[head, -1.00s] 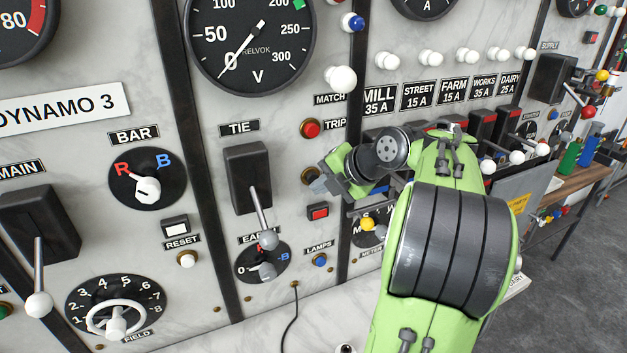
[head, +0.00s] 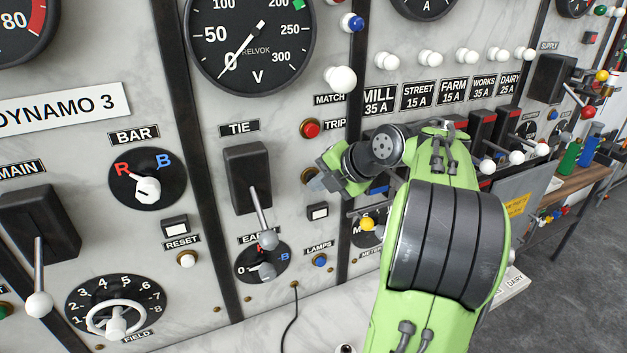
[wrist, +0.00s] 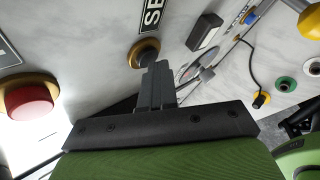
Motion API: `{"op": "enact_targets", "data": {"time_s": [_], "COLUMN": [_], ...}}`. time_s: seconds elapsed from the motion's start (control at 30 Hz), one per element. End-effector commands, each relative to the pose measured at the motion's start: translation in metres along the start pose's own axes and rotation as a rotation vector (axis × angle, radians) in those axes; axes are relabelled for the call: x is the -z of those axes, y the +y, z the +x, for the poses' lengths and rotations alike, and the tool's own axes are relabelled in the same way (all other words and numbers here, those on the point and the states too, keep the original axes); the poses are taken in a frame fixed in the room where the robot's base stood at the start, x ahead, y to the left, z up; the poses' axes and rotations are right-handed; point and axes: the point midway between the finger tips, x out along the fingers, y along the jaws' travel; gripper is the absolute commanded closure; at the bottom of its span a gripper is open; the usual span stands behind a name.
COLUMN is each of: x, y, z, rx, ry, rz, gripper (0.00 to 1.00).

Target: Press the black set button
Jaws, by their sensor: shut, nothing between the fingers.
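The black set button (wrist: 148,52) shows in the wrist view, in a brass ring beside a label cut off to "SE". My gripper (wrist: 160,70) is shut and empty, its fingertips overlapping the button's edge in that view. They look at or against it; I cannot tell how far in the button is. In the head view my gripper (head: 316,185) is at the panel below the red trip button (head: 311,129), and it mostly hides the set button, leaving part of the brass ring visible.
A small square indicator (head: 318,211) below my gripper shows white. The red trip button (wrist: 30,100) is left in the wrist view.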

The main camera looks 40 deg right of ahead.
Motion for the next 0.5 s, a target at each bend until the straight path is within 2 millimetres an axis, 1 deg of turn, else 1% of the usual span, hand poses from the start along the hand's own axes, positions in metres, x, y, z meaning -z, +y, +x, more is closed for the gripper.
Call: {"op": "enact_targets", "data": {"time_s": [0.27, 0.5], "x": [0.0003, 0.007], "y": [-0.0007, -0.0084], "z": [-0.0007, -0.009], "rx": [-0.001, -0.001], "ry": [-0.002, -0.003], "rz": [0.0, -0.001], "gripper": [1.0, 1.0]}}
